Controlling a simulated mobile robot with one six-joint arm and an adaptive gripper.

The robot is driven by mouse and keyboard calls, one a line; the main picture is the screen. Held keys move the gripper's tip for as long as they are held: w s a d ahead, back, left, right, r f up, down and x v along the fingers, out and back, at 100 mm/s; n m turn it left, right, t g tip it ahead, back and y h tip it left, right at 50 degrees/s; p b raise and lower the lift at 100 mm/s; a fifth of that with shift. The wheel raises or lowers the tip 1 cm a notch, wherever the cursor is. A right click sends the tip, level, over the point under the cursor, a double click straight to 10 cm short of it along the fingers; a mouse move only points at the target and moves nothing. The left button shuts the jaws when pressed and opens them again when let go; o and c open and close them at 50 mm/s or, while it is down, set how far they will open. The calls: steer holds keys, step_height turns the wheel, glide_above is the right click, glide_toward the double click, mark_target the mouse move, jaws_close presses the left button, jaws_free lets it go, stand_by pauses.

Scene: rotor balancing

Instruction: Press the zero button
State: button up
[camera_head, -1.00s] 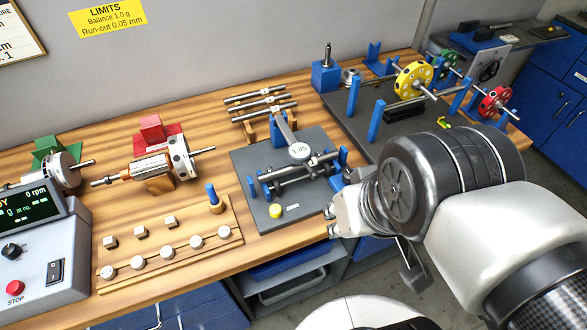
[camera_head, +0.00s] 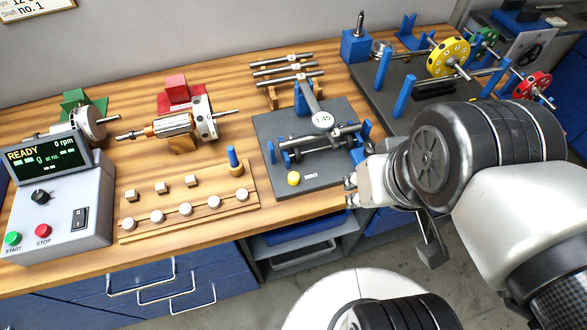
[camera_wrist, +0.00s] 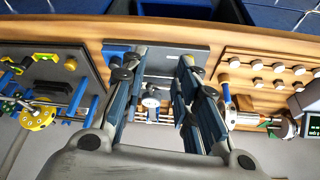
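The zero button is a yellow round cap (camera_head: 293,178) on the front edge of a dark grey plate (camera_head: 275,130), beside a small label reading ZERO. A round dial (camera_head: 323,121) reading 1.45 stands over a shaft on the same plate; the dial also shows in the wrist view (camera_wrist: 152,101). My gripper (camera_head: 352,190) is at the plate's front right corner, to the right of the button and apart from it. In the wrist view my gripper (camera_wrist: 155,72) has its two fingers spread with nothing between them.
Left of the plate is a wooden rack (camera_head: 190,210) with several pale weights and a blue-handled tool (camera_head: 234,160). The control box (camera_head: 70,205) reads READY, 0 rpm. A stand with a yellow disc (camera_head: 448,57) is at right. Bare bench lies in front of the plate.

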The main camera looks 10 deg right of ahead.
jaws_close()
stand_by(1.4)
